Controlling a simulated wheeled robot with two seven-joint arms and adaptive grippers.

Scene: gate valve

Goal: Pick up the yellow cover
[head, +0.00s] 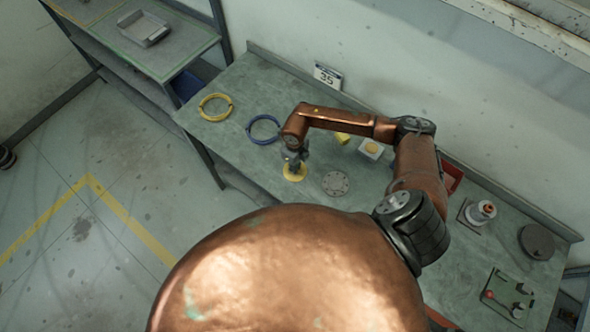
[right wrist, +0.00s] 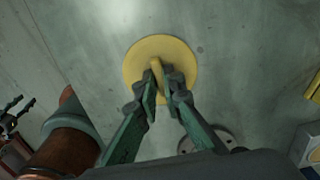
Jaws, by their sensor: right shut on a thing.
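The yellow cover (head: 295,173) is a round disc on the grey-green workbench (head: 228,143). In the right wrist view the yellow cover (right wrist: 185,60) has a raised bar-like handle across its middle. My right gripper (head: 294,158) is directly above the cover, pointing down. In the right wrist view my right gripper (right wrist: 160,88) has its two fingers shut on the handle, one on each side. Whether the cover rests on the bench or is slightly off it, I cannot tell. My left gripper is not in the head view.
A blue ring (head: 263,129) and a yellow ring (head: 215,107) lie to the left on the bench. A grey round flange (head: 335,184) lies close to the right of the cover. A white box with a yellow top (head: 371,149) stands behind, near the wall. A valve part (head: 482,211) is farther right.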

